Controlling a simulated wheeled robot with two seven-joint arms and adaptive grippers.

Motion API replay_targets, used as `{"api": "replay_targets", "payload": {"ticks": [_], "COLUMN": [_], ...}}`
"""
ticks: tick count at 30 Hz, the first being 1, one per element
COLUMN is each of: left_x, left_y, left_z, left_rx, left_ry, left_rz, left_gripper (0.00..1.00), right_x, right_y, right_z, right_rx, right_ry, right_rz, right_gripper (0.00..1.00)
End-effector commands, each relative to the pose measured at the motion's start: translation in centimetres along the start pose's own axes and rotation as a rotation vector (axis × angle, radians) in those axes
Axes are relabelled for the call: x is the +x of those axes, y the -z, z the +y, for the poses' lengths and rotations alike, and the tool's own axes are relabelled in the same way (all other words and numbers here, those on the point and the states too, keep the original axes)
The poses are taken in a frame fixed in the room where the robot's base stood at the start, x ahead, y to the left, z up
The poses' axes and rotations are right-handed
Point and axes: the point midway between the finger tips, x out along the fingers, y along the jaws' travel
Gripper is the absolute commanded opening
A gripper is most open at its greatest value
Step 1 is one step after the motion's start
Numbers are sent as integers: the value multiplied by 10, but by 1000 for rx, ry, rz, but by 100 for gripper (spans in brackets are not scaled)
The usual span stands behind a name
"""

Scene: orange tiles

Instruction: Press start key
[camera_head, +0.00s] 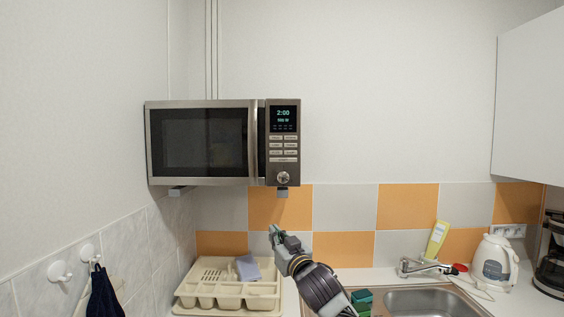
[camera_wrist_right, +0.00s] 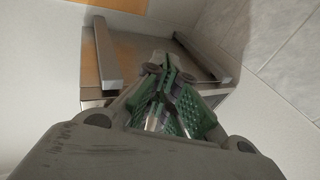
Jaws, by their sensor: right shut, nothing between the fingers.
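A silver microwave (camera_head: 256,142) hangs on the wall on brackets, with its door closed. Its control panel (camera_head: 283,144) is on the right side, with a lit display (camera_head: 284,119) reading 2:00, rows of small keys (camera_head: 283,147) and a round knob (camera_head: 283,178) below. The key labels are too small to read. My right gripper (camera_head: 273,230) is below the microwave's right end, apart from the panel. In the right wrist view the gripper (camera_wrist_right: 165,72) is shut and empty, with green pads, and the microwave's underside shows beyond. My left gripper is not in view.
A cream dish rack (camera_head: 228,303) with a blue-grey cloth (camera_head: 248,268) stands below the microwave. A sink (camera_head: 430,301), a yellow bottle (camera_head: 436,240), a white kettle (camera_head: 494,262) and a dark coffee maker (camera_head: 552,256) are to the right. A dark towel (camera_head: 103,296) hangs at left.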

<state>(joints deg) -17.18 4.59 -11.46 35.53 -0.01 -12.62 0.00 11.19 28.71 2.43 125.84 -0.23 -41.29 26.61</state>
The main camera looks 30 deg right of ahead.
Motion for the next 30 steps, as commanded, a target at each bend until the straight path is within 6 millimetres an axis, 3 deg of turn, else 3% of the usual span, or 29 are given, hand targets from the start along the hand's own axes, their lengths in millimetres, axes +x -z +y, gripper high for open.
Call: {"api": "replay_targets", "payload": {"ticks": [8,18,24,30], "left_x": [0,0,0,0], "left_y": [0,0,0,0], "left_z": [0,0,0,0], "left_rx": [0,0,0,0], "left_ry": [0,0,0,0], "left_rz": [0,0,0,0], "left_gripper": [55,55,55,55], "right_x": [4,-5,-13,-17], "right_y": [81,174,212,225], "right_z": [12,24,28,29], "right_rx": [16,30,34,37], "right_ry": [13,40,56,62], "right_rz": [175,377,459,489], "right_gripper": [0,0,0,0]}}
